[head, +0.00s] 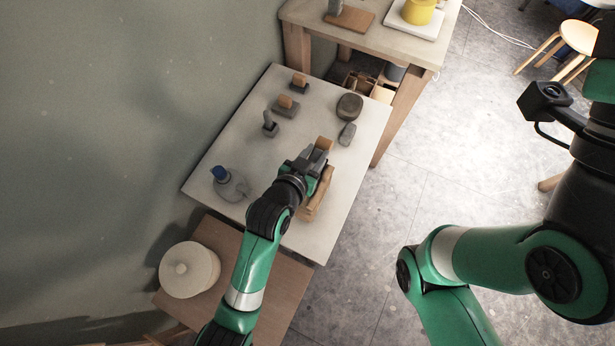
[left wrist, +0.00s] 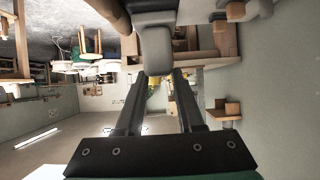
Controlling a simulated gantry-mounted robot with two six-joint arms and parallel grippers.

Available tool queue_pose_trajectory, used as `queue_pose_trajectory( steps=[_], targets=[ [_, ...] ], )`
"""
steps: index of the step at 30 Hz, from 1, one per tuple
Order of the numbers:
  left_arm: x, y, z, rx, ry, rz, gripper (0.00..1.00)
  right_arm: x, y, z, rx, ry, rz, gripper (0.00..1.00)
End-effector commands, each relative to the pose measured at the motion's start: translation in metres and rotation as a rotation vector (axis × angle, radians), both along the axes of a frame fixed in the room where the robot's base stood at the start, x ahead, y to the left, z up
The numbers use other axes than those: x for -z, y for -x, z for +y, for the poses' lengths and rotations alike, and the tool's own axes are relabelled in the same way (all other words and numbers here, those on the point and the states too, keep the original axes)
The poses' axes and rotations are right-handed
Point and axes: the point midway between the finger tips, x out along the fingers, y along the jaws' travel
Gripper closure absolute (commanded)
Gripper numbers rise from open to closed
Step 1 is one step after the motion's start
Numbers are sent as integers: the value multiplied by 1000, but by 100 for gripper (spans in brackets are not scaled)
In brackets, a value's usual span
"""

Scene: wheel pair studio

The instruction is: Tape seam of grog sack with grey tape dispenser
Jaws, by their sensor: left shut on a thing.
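My left gripper (head: 311,160) is over the right front part of the pale table. It is shut on a grey thing (left wrist: 155,45), which fills the space between the fingertips in the left wrist view. I take it to be the grey tape dispenser; a tan piece (head: 323,144) shows just beyond the fingers. A tan-brown, long thing (head: 312,207) lies under and beside the gripper, probably the grog sack. The gripper and wrist hide part of it, and I cannot tell whether the held thing touches it. My right gripper is out of view; only parts of the right arm show.
The pale table (head: 240,122) also holds grey-and-tan blocks (head: 287,103), a small grey upright thing (head: 269,125), a dark rounded thing (head: 349,106) and a blue-topped thing (head: 222,174). A round cream lidded thing (head: 189,269) sits on a lower brown surface. A wooden table (head: 430,44) stands behind.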

Motion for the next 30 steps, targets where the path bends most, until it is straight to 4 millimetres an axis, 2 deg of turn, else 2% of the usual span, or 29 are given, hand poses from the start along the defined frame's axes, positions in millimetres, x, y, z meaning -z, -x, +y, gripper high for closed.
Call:
queue_pose_trajectory(
  steps=[1, 4, 18, 30],
  targets=[
    [-2, 5, 3, 0, -3, 7, 100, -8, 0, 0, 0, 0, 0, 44],
    [-1, 13, 7, 0, -2, 6, 100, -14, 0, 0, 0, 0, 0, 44],
    [1, 20, 11, 0, -1, 5, 100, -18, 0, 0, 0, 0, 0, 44],
    [-1, 54, 28, 0, -3, 5, 100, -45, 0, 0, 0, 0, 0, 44]
  ],
)
